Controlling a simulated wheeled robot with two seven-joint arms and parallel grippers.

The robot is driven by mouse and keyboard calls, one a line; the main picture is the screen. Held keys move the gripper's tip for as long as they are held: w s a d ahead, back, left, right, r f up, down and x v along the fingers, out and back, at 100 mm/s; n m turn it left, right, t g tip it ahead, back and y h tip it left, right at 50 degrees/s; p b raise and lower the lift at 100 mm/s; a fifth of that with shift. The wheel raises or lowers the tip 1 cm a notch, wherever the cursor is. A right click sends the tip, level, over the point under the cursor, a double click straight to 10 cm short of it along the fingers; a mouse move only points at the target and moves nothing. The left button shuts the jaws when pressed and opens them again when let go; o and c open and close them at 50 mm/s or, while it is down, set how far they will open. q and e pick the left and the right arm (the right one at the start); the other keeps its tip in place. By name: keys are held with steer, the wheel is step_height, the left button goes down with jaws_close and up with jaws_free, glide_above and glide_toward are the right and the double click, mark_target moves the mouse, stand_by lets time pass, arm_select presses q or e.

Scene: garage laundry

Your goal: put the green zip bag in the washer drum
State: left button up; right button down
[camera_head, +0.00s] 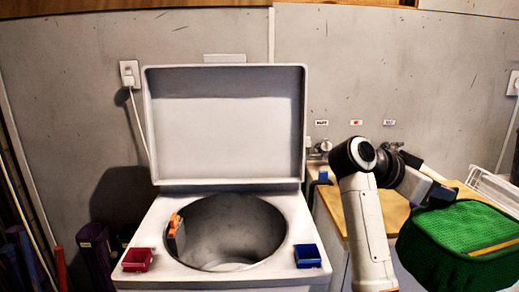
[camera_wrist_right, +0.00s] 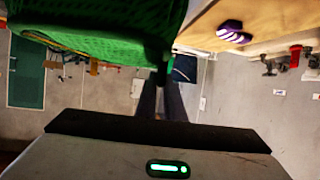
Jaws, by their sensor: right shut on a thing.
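The green zip bag (camera_head: 455,250) hangs at the right of the head view, over the right side and clear of the washer. My right gripper (camera_head: 440,194) is shut on it near its upper left edge. In the right wrist view, the bag (camera_wrist_right: 100,28) fills the upper left, in front of the gripper fingers (camera_wrist_right: 165,92). The white top-loading washer (camera_head: 160,225) stands in the middle with its lid (camera_head: 225,125) raised. Its drum (camera_head: 235,230) is open, and no cloth shows inside. My left gripper is out of view.
An orange item (camera_head: 175,225) sits at the drum's left rim. A wooden counter (camera_head: 395,212) with taps behind stands right of the washer. A purple striped item (camera_wrist_right: 233,32) lies on wood.

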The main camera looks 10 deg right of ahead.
steer(key=s+a+f+n+t+y, duration=0.2)
steer(key=s+a+f+n+t, duration=0.1)
steer(key=a, duration=0.5)
steer(key=s+a+f+n+t+y, duration=0.2)
steer(key=s+a+f+n+t, duration=0.2)
steer(key=a, duration=0.4)
steer(key=s+a+f+n+t+y, duration=0.3)
steer(key=s+a+f+n+t, duration=0.1)
steer(key=a+f, duration=0.3)
steer(key=shift+s+a+n, duration=0.4)
steer(key=shift+s+a, duration=0.15)
steer(key=shift+s, duration=0.3)
steer(key=shift+f, duration=0.15)
